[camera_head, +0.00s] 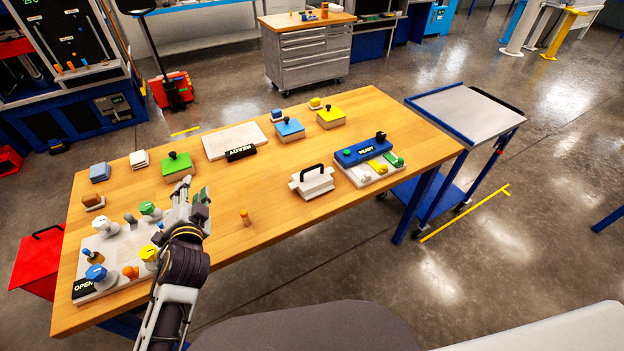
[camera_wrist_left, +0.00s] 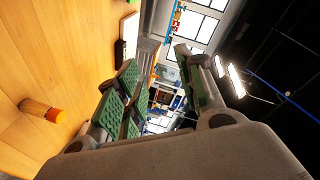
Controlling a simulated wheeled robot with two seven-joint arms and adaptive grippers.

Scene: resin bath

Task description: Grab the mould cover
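The thing that looks most like the mould cover is a white block with a black arched handle (camera_head: 312,183). It stands upright on the wooden table (camera_head: 275,215), near the front edge and right of centre. My left gripper (camera_head: 191,198) is over the left part of the table, well left of the block and apart from it. In the left wrist view its green-padded fingers (camera_wrist_left: 160,85) are spread with nothing between them. The block cannot be made out in that view. My right gripper is not in view.
A small orange-topped peg (camera_head: 244,217) stands between my left gripper and the white block; it also shows in the left wrist view (camera_wrist_left: 42,110). A white board with several knobs (camera_head: 125,243) lies left. A READY plate (camera_head: 233,140) and coloured-lid blocks stand behind.

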